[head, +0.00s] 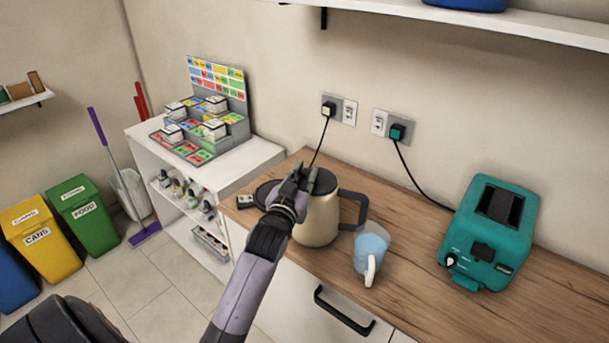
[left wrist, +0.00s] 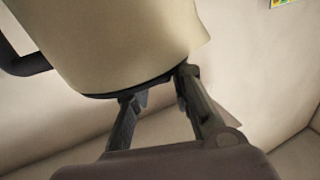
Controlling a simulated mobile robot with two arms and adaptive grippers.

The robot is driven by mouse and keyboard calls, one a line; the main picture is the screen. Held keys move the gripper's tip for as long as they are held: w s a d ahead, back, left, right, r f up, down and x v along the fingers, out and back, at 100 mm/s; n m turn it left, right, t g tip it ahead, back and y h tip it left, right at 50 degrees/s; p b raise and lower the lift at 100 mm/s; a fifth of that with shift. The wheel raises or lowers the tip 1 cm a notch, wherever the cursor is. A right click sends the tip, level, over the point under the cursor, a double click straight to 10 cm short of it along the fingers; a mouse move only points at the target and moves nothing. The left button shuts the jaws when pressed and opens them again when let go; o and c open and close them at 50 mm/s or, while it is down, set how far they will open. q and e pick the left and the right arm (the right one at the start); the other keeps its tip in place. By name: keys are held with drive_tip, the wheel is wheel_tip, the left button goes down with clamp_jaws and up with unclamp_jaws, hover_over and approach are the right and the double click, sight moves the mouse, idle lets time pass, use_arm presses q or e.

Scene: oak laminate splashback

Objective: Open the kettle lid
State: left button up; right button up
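The beige kettle (head: 318,222) stands on the wooden counter, its black handle (head: 355,208) pointing right. Its dark top (head: 326,181) is partly hidden by my left gripper; I cannot tell for sure whether the lid is closed. My left gripper (head: 302,172) is at the kettle's upper left edge. In the left wrist view the kettle body (left wrist: 115,40) fills the upper part, with its dark edge beside the fingers. The two fingers (left wrist: 160,88) are apart with nothing seen between them; contact is unclear. My right gripper is not in view.
A blue-and-white mug (head: 371,245) stands just right of the kettle. A teal toaster (head: 490,235) is farther right. A black disc (head: 264,192) lies left of the kettle. Cords run from the wall sockets. Bare counter (head: 415,265) lies between mug and toaster.

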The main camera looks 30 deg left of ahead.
use_arm(q)
clamp_jaws()
idle(0.5)
